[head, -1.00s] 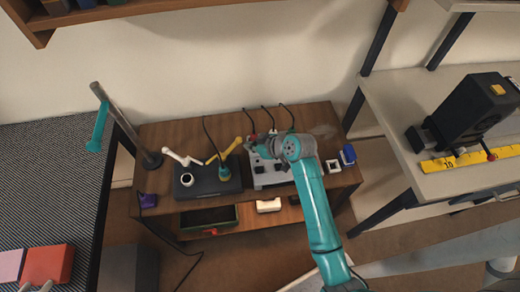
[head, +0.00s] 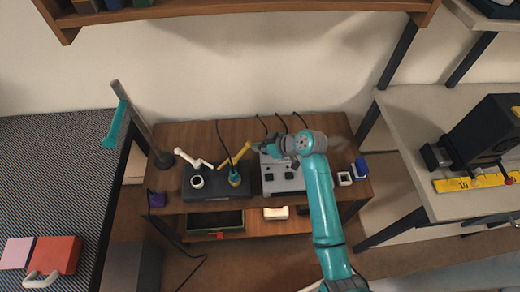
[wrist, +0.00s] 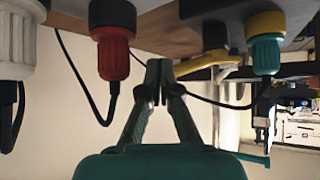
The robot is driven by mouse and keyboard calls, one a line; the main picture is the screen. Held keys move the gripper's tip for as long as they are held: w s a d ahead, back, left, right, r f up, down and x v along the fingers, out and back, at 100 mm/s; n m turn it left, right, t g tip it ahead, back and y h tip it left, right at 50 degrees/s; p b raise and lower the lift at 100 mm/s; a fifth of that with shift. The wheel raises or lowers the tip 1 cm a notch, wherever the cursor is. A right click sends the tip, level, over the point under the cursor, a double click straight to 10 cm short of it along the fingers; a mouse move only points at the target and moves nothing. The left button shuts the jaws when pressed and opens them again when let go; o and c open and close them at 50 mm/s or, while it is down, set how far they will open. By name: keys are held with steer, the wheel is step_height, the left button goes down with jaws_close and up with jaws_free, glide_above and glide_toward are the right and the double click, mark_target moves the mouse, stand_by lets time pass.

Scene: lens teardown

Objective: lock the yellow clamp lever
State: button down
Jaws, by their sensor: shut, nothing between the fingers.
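The yellow clamp lever (head: 237,156) slants up to the right from the dark box (head: 213,194) on the wooden table. My gripper (head: 257,147) is right by the lever's upper right end; touching or apart cannot be told. In the wrist view my gripper (wrist: 159,72) is shut and empty, its fingertips just left of the yellow lever (wrist: 206,67). The teal part (wrist: 266,52) hangs to the right there.
A white lever (head: 190,158) and white ring (head: 197,182) are on the box's left. A grey panel (head: 282,180) stands right, under my arm. A red-and-black plug (wrist: 113,45) is left of my fingers in the wrist view. Cables rise behind the table (head: 185,140).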

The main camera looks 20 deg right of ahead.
steer(key=w+a+n+g+y, duration=0.1)
steer(key=w+a+n, duration=0.1)
steer(key=w, duration=0.5)
steer(key=shift+a+g+y, duration=0.3)
steer(key=shift+a, duration=0.3)
steer(key=shift+a, duration=0.1)
stand_by(0.3)
steer(key=v, duration=1.2)
steer(key=shift+s, duration=0.15)
